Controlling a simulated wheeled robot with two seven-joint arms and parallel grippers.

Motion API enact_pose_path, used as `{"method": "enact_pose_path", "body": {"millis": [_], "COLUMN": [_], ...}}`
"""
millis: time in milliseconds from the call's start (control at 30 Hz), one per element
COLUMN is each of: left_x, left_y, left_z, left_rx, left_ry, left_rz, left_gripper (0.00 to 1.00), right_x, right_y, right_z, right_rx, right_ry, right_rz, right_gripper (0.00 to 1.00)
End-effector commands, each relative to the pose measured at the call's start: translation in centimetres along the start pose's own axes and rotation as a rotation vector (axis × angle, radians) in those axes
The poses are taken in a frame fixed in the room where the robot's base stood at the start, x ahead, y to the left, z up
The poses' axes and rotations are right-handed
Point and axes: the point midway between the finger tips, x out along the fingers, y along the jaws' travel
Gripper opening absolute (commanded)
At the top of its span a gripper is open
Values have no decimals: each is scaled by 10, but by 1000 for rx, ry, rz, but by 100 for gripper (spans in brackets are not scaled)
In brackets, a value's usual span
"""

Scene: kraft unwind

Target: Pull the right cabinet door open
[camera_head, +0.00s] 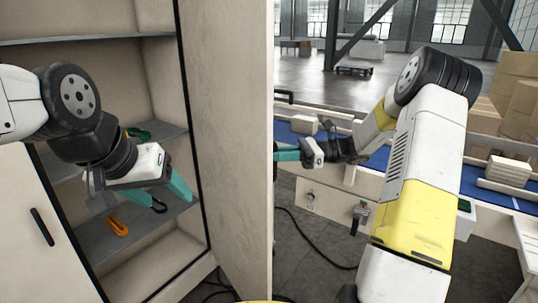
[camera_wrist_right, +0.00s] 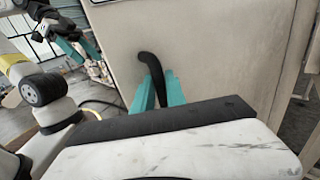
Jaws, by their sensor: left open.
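The right cabinet door (camera_head: 244,150) stands swung open toward me, seen nearly edge-on in the head view. Its outer face (camera_wrist_right: 205,50) fills much of the right wrist view. My right gripper (camera_wrist_right: 158,80) is at the black door handle (camera_wrist_right: 150,62), with its teal fingers on either side of it and seemingly closed on it. In the head view the right gripper (camera_head: 288,151) is beside the door's outer side; the handle is hidden there. My left gripper (camera_head: 150,200) is open and empty in front of the cabinet opening, left of the door.
Cabinet shelves (camera_head: 105,240) hold an orange tool (camera_head: 118,226) and a green item (camera_head: 138,133). A white left panel with a black handle (camera_head: 42,227) is at lower left. A blue conveyor (camera_head: 375,160) and cardboard boxes (camera_head: 515,85) stand right. A dark cable (camera_head: 305,235) lies on the floor.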

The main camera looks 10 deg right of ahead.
Motion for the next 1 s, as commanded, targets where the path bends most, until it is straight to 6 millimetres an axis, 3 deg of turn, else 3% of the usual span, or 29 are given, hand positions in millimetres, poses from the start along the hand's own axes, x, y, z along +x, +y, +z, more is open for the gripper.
{"method": "enact_pose_path", "body": {"millis": [100,433,800,1000], "left_x": [0,0,0,0], "left_y": [0,0,0,0], "left_z": [0,0,0,0], "left_rx": [0,0,0,0], "left_ry": [0,0,0,0], "left_rz": [0,0,0,0], "left_gripper": [64,64,64,64], "right_x": [0,-4,-62,-78], "right_y": [0,-1,-1,0], "right_z": [0,0,0,0], "right_rx": [0,-1,-1,0], "right_ry": [0,0,0,0], "right_rz": [-1,-2,-5,-2], "right_gripper": [36,36,36,36]}}
